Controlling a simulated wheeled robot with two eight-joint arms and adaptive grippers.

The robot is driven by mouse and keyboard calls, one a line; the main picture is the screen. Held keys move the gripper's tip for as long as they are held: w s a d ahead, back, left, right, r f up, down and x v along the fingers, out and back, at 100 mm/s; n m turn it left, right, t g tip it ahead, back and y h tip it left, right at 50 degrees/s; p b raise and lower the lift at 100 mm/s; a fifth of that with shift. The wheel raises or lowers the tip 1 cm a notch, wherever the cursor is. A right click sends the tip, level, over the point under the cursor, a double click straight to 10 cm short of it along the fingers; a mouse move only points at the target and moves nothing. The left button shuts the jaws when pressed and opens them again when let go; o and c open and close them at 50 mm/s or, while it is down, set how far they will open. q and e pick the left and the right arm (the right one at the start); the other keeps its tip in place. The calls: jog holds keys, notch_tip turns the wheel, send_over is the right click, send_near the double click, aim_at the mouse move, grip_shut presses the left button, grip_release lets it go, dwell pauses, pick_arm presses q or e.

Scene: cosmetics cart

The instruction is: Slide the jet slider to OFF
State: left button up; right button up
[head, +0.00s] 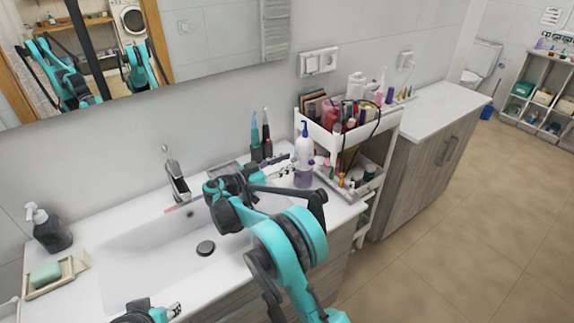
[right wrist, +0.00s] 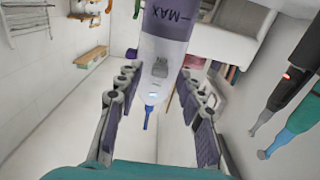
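The oral irrigator (head: 304,150) stands upright at the right end of the washbasin counter, with a white body, a blue tip and a translucent purple tank at its base. In the right wrist view it appears upside down (right wrist: 165,55), with a MAX mark on the tank and small grey controls (right wrist: 160,68) on the body. The jet slider's position is too small to read. My right gripper (head: 284,170) is open in front of the irrigator; its fingers (right wrist: 155,115) are apart, on either side of it in the wrist view. My left gripper (head: 172,309) shows only partly at the bottom edge.
Two electric toothbrushes (head: 261,130) stand left of the irrigator near the wall. A white cart (head: 342,141) full of cosmetics is close on its right. The basin (head: 165,250), tap (head: 176,175), soap dish (head: 52,278) and dark soap dispenser (head: 48,228) lie to the left.

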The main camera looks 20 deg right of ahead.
jog(key=shift+d, duration=0.1)
grip_shut()
jog(key=shift+r+p, duration=0.65)
jog(key=shift+r, duration=0.4)
jog(key=shift+f, duration=0.1)
grip_release()
jog(key=v, duration=1.2)
